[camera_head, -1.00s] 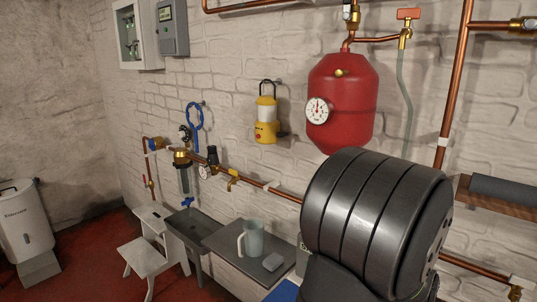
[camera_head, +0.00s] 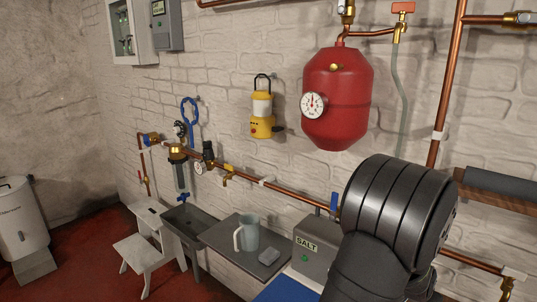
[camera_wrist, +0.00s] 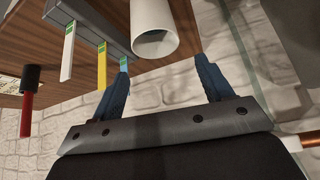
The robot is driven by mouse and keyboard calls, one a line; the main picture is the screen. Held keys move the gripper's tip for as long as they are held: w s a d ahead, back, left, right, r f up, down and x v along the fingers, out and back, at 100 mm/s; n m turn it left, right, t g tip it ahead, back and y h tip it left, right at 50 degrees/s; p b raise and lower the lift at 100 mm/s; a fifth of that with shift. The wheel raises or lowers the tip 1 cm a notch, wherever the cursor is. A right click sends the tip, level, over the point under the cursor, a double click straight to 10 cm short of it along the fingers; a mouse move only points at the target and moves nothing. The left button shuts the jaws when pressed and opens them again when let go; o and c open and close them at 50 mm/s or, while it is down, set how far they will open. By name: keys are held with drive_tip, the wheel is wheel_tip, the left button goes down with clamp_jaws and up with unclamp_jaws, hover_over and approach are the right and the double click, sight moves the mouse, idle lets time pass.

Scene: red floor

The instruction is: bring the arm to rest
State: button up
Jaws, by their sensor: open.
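My gripper (camera_wrist: 162,82) shows in the wrist view with its two dark blue fingers spread apart and nothing between them. A wooden board (camera_wrist: 80,15) is beyond the fingertips, with a white cylinder (camera_wrist: 153,25) near the gap between them. In the head view my dark ribbed arm fills the lower right, and the gripper itself is not visible there.
In the head view, a grey SALT box (camera_head: 312,250) stands left of my arm. A jug (camera_head: 248,233) stands on a grey shelf (camera_head: 222,238). A red tank (camera_head: 337,95) and copper pipes (camera_head: 290,188) are on the brick wall. A white step stool (camera_head: 145,250) stands at left.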

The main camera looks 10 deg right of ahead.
wheel_tip(320, 180, up, 6)
drive_tip(key=w+a+f+n+t+y, duration=0.1)
drive_tip(key=w+a+f+n, duration=0.1)
drive_tip(key=w+a, duration=0.6)
drive_tip(key=w+a+f+n+t+y, duration=0.1)
drive_tip(key=w+a+f+n, duration=0.15)
drive_tip(key=w+a, duration=0.5)
drive_tip(key=w+a+f+n+y, duration=0.1)
drive_tip(key=w+a+f+n, duration=0.1)
drive_tip(key=a, duration=1)
drive_tip(key=w+a+f+n+t+y, duration=0.1)
drive_tip(key=w+a+f+n, duration=0.1)
drive_tip(key=a, duration=1)
drive_tip(key=shift+a+n, duration=0.15)
drive_tip(key=shift+n, duration=0.5)
drive_tip(key=shift+f, duration=0.1)
